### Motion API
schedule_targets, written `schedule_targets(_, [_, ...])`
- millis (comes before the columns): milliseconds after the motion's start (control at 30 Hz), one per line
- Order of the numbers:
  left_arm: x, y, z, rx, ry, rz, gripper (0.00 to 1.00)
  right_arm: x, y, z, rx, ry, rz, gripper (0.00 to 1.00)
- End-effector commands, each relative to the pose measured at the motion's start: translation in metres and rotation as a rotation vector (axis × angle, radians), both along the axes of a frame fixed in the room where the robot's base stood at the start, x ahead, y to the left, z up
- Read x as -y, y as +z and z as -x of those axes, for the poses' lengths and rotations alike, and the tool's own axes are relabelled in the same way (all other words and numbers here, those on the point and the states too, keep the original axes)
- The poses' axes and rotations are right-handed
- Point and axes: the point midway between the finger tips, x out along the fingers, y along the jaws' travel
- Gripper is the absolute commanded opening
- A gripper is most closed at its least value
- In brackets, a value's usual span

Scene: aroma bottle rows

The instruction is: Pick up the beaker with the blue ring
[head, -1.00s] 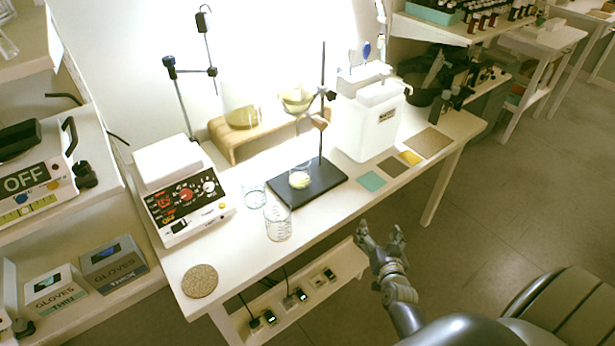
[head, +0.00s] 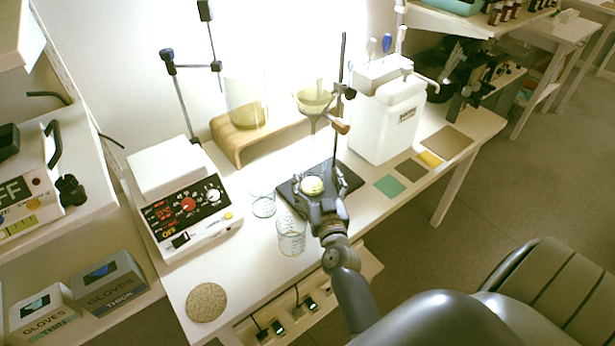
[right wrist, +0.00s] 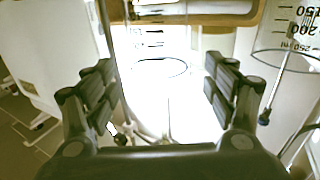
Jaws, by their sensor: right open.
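In the head view a clear glass beaker with a bluish rim (head: 263,204) stands on the bench beside the hotplate. A clear graduated beaker (head: 291,239) stands nearer the front edge. A small vessel with pale yellow content (head: 312,186) sits on the black stand base. I cannot tell for sure which glass carries the blue ring. My right gripper (head: 325,206) is at the stand base, in front of the small vessel and right of the graduated beaker. In the right wrist view its fingers (right wrist: 163,98) are spread with clear glass beyond them. My left gripper is out of view.
A hotplate (head: 188,208) stands left. A stand rod (head: 340,75) with funnel (head: 313,102) rises behind my gripper. A wooden riser (head: 240,146) holds a large beaker (head: 246,102). A white tank (head: 385,125) stands right. A round cork mat (head: 206,302) lies front left.

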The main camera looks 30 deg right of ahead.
Motion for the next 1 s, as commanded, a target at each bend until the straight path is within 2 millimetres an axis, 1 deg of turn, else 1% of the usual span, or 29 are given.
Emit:
schedule_targets(33, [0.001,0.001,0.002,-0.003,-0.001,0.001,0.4,0.003,0.001,-0.005,0.0,0.0,0.0,0.78])
schedule_targets(167, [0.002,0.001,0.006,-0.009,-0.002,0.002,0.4,0.005,0.001,-0.011,0.0,0.0,0.0,0.78])
schedule_targets(400, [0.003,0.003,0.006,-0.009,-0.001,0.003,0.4,0.017,0.0,-0.043,0.001,0.0,0.0,0.78])
schedule_targets(500, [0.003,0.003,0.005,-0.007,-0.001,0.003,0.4,0.021,0.0,-0.052,0.0,0.0,-0.001,0.78])
schedule_targets(600, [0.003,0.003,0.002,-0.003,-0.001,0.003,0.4,0.022,-0.001,-0.056,-0.001,-0.001,0.0,0.78])
schedule_targets(767, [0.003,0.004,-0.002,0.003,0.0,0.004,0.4,0.022,-0.001,-0.056,-0.001,-0.001,0.0,0.78])
schedule_targets(800, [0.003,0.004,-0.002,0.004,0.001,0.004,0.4,0.022,-0.001,-0.055,-0.001,-0.001,0.0,0.76])
schedule_targets(867, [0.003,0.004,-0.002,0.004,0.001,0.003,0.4,0.022,-0.001,-0.055,-0.001,-0.001,-0.001,0.62])
schedule_targets(900, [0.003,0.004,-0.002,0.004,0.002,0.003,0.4,0.022,-0.001,-0.055,-0.001,-0.001,-0.001,0.53])
schedule_targets(967, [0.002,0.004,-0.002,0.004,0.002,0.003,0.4,0.022,-0.001,-0.055,-0.001,-0.001,-0.001,0.39])
schedule_targets(1000, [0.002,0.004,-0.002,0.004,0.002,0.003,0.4,0.022,-0.001,-0.055,-0.001,-0.001,-0.001,0.3])
